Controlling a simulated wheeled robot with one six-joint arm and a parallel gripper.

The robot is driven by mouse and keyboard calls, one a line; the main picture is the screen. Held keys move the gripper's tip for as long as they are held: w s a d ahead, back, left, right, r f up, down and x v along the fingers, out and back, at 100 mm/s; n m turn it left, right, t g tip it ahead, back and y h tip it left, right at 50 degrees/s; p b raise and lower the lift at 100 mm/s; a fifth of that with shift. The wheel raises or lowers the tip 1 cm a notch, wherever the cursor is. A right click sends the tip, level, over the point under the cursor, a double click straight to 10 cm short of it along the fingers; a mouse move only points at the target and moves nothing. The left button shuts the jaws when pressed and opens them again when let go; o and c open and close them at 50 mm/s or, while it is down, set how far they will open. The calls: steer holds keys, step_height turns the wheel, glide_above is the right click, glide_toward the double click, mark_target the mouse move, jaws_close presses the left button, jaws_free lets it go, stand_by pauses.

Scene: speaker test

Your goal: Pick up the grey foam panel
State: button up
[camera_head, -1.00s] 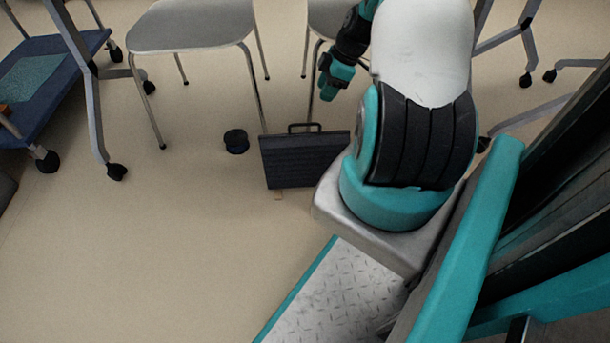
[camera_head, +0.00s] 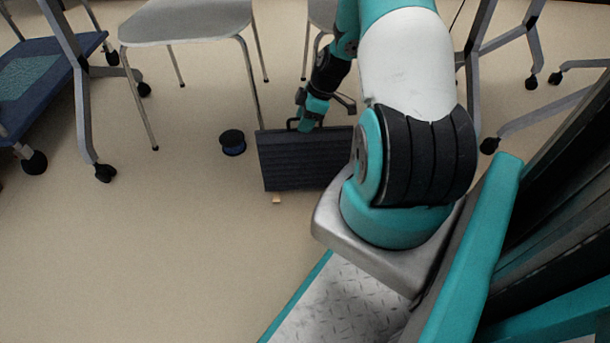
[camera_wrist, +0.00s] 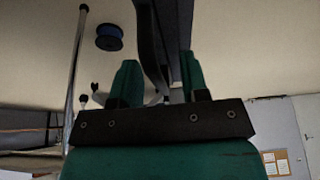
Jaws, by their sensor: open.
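The dark grey ridged foam panel (camera_head: 300,165) stands upright on the floor in the head view, with a dark handle on its top edge. My arm hides part of its right end. My gripper (camera_head: 307,117) is at the handle, over the panel's top edge. In the wrist view my gripper (camera_wrist: 157,58) is open, with its two green fingers apart. The dark curved handle (camera_wrist: 148,50) runs down between the fingers, and the panel (camera_wrist: 178,18) shows nearly edge-on beyond. Whether a finger touches it, I cannot tell.
A dark blue spool (camera_head: 232,142) lies on the floor left of the panel; the wrist view shows it too (camera_wrist: 110,37). A small wooden piece (camera_head: 276,198) is at the panel's foot. A grey chair (camera_head: 190,25) and a wheeled blue cart (camera_head: 45,85) stand behind. Floor at front left is clear.

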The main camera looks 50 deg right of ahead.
jaws_close()
stand_by(1.4)
